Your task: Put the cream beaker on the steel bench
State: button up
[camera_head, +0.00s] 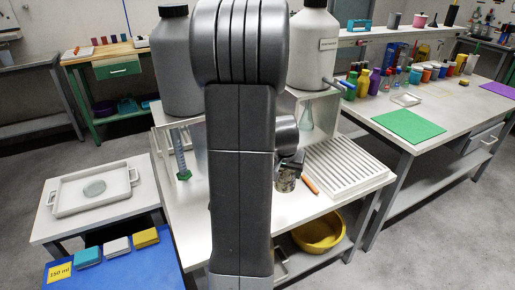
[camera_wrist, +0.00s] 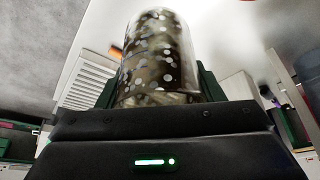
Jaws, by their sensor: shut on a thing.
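My gripper (camera_head: 289,168) is shut on a speckled cylinder (camera_wrist: 158,55), dark olive-brown with pale dots and a glassy look. It stands upright between the fingers in the wrist view. In the head view the cylinder (camera_head: 286,182) shows low over the white middle table, beside an orange stick; I cannot tell whether it touches the table. I cannot make out a cream beaker for sure. A bare grey bench (camera_head: 25,72), which looks like steel, stands at the far left. My arm hides the middle of the head view.
A slatted white rack (camera_head: 345,165) and an orange stick (camera_head: 310,185) lie right of the gripper. Large bottles (camera_head: 313,50) stand behind. A tray (camera_head: 70,205) sits on the left table. The right bench (camera_head: 440,120) holds a green mat (camera_head: 408,126) and several coloured containers.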

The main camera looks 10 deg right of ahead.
aim_at(283, 177)
notch_tip(283, 177, down, 10)
jog(key=shift+w+r+b, duration=0.1)
jog(key=shift+b, duration=1.1)
jog(key=shift+f, duration=0.2)
jog(key=o, duration=1)
jog(key=shift+c, duration=0.2)
jog(key=shift+r, duration=0.2)
jog(key=shift+a+r, duration=0.1)
jog(key=shift+r, duration=0.25)
jog(key=p+v, duration=0.2)
jog(key=v, duration=0.9)
jog(key=shift+r, duration=0.15)
